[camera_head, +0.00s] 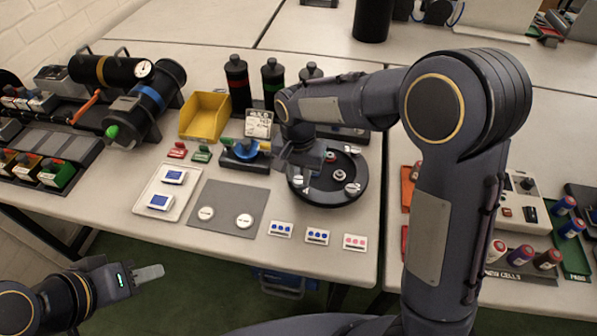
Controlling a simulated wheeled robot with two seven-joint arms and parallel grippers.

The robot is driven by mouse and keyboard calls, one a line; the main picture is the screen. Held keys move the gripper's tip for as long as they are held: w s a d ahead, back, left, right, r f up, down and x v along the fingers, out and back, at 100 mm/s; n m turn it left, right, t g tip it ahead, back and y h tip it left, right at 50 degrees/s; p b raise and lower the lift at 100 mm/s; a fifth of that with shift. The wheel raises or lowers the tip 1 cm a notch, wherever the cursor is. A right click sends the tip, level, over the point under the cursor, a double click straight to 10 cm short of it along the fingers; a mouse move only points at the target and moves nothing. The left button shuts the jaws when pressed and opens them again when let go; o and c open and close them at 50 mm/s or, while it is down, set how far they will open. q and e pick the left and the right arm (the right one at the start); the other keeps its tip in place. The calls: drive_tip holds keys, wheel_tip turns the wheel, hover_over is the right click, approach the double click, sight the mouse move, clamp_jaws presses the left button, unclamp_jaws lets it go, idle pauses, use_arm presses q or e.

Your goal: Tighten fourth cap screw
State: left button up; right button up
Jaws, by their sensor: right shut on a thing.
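A round black cap (327,200) with a raised rim sits on the table right of centre. Several silver cap screws show on it, one at its right (353,188) and one at its upper right (354,152). My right gripper (301,175) points down over the left part of the cap, shut on what seems to be a cap screw (298,182). The gripper and arm hide much of that screw and the cap's far left edge. My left gripper (148,273) is at the lower left, off the table's front edge and away from the cap; whether its fingers are apart is unclear.
A yellow bin (205,116), dark bottles (238,84) and a black cylinder assembly (145,100) with a gauge stand behind and left. A grey mat (227,222) with two white discs and a pale tray (160,208) lie in front. Small dotted cards (317,236) line the front edge.

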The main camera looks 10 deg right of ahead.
sight(299, 179)
drive_tip(key=shift+w+r+m, duration=0.15)
drive_tip(key=shift+r+m, duration=0.05)
drive_tip(key=shift+m, duration=0.3)
drive_tip(key=o, duration=1)
drive_tip(key=shift+f, duration=0.1)
wheel_tip(299, 179, up, 8)
drive_tip(key=shift+f, duration=0.1)
